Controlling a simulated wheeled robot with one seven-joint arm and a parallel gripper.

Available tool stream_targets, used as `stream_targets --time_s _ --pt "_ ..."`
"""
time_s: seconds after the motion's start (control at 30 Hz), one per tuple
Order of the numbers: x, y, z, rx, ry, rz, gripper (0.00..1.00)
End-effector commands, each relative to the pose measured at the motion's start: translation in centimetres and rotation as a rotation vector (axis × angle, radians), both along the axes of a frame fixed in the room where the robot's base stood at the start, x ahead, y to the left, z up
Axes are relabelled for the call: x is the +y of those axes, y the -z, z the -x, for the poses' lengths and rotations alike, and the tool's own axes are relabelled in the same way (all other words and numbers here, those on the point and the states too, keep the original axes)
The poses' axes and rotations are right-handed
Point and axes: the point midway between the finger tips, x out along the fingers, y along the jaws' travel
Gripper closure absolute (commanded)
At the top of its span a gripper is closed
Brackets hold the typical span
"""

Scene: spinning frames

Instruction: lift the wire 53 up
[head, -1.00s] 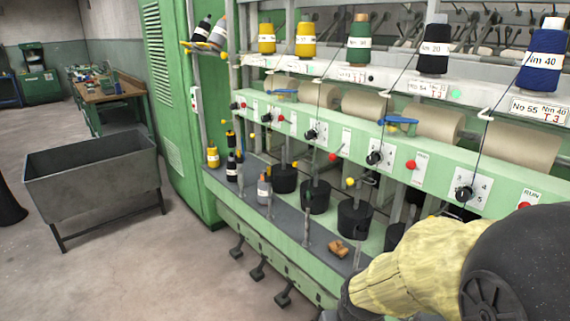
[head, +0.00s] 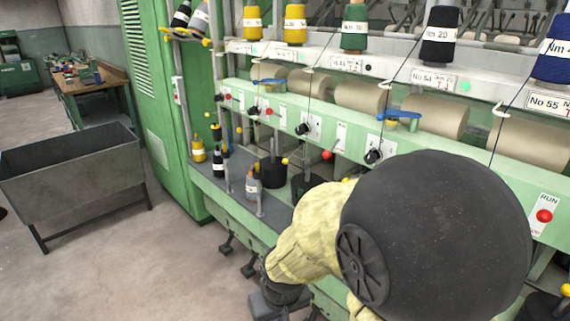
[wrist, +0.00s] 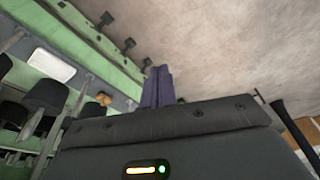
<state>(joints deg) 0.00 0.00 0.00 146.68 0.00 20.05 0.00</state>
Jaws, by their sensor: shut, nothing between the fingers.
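Dark wires run down the front of the spinning frame; none is legibly marked 53. The plate by the black spool (head: 438,35) appears to read No 54, and the plate by the blue spool (head: 552,55) reads No 55. The label below the green spool (head: 355,28) is too small to read. A thin wire (head: 309,95) hangs left below it, down past the black knob. In the wrist view, my gripper (wrist: 158,72) shows as two purple fingers close together, shut and empty. No wire shows at the fingers. My arm hides part of the frame in the head view.
A grey metal bin (head: 75,180) stands on the floor at left. A small brown object (wrist: 104,99) lies on the shelf in the wrist view. Floor between bin and frame is clear.

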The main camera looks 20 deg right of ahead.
Motion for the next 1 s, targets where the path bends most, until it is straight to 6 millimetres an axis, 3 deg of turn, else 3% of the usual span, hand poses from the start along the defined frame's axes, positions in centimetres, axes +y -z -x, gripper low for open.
stream_targets --time_s 0.23,0.37,0.47,0.67,0.8,1.0 --pt "-0.1 -0.1 -0.4 -0.008 0.014 -0.001 1.0" --pt "-0.6 -0.7 -3.0 -0.057 0.095 -0.014 1.0" --pt "-1.8 -1.4 -7.0 -0.137 0.228 -0.049 1.0" --pt "-5.4 -2.8 -17.2 -0.359 0.58 -0.234 1.0" --pt "-8.6 -4.0 -23.7 -0.506 0.826 -0.447 1.0" --pt "-14.6 -6.1 -30.9 -0.684 1.155 -0.856 1.0"
